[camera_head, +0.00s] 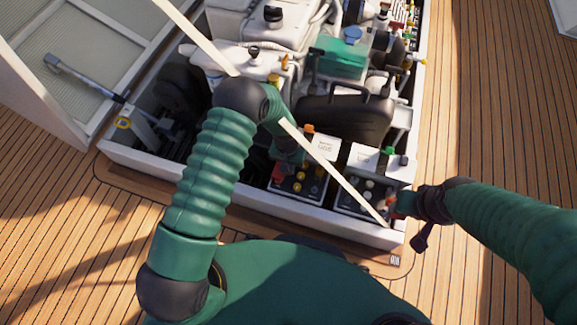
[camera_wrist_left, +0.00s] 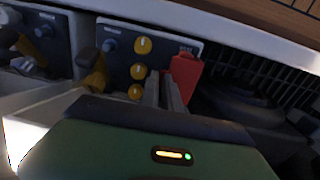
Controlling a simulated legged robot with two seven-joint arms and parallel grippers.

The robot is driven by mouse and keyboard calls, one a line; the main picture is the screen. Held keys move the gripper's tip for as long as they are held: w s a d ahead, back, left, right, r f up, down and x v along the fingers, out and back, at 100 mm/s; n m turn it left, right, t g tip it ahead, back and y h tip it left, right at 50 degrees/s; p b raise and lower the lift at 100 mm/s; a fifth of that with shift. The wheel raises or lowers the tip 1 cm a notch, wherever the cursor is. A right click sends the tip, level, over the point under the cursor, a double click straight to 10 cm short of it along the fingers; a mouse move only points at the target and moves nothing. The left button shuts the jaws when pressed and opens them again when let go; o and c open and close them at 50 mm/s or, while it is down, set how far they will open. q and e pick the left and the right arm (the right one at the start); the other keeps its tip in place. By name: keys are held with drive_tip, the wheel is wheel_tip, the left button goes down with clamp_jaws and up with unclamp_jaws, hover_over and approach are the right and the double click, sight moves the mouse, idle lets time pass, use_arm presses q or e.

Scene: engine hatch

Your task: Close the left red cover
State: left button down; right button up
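The left red cover (camera_wrist_left: 187,75) shows in the left wrist view at the right end of a dark panel (camera_wrist_left: 120,48) with several yellow knobs. It appears raised from the panel, though its hinge is hidden. In the head view the red cover (camera_head: 278,173) is partly hidden below my left forearm. My left gripper (camera_wrist_left: 165,90) has its fingers close together just left of the cover, with nothing visible between them; I cannot tell if they touch it. My right gripper (camera_head: 401,204) is beside the hatch's right front corner, and its fingers are unclear.
A second panel (camera_head: 362,192) sits to the right. A black case (camera_head: 343,115) and engine parts fill the hatch behind. The white hatch rim (camera_head: 255,207) runs along the front. The open hatch lid (camera_head: 75,55) stands at the left. Wooden deck surrounds the hatch.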

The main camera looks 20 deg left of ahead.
use_arm(q)
drive_tip(key=shift+s+a+f+p, duration=0.15)
drive_tip(key=shift+a+f+p, duration=0.05)
drive_tip(key=shift+a+p, duration=0.1)
drive_tip(key=shift+a, duration=0.3)
drive_tip(key=shift+r+p, duration=0.2)
drive_tip(key=shift+p, duration=0.15)
drive_tip(key=r+p, duration=0.5)
drive_tip(key=shift+w+d+r, duration=0.2)
drive_tip(key=shift+d+r, duration=0.05)
wheel_tip(320, 180, up, 8)
drive_tip(key=p, duration=0.3)
drive_tip(key=shift+d+r, duration=0.15)
drive_tip(key=shift+r, duration=0.05)
